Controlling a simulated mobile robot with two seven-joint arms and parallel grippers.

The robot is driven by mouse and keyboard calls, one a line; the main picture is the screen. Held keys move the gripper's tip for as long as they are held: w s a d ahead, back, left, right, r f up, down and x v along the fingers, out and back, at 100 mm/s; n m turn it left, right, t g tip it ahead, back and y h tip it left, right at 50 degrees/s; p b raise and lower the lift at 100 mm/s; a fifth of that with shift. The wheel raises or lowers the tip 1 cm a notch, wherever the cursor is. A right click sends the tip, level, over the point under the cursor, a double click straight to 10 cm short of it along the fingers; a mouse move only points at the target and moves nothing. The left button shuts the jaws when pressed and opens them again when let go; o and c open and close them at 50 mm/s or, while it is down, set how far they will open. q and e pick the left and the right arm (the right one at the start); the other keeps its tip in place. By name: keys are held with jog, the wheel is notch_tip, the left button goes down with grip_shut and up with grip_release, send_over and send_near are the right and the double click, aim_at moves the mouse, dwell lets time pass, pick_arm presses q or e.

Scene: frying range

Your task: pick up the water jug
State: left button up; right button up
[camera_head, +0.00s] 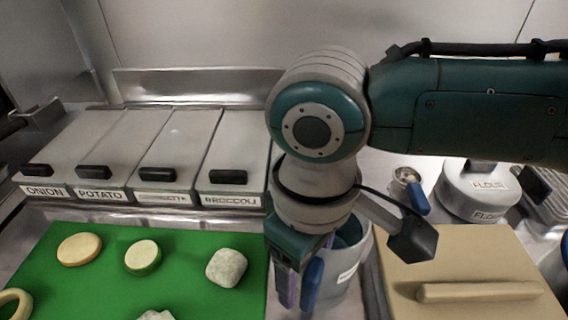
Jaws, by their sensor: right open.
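A grey-teal round vessel (355,258) with a white label, which looks like the water jug, stands between the green board and the tan board. My right arm hides much of its left side and top. My right gripper (293,284) points down at the vessel's near left side, with its jaws open. A blue upright piece (312,284), perhaps the jug's handle, shows right beside the fingers. I cannot tell whether the fingers touch it. My left gripper is not in view.
A green board (110,285) with several cut pieces lies at the left. Lidded bins (180,145) stand behind it. A tan board (460,255) with a rolling pin (480,291) lies at the right. A flour pot (470,190) and a blue-handled scoop (417,198) are behind it.

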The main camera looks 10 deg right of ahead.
grip_shut()
dwell(0.4)
jog(key=shift+r, duration=0.1)
dwell(0.8)
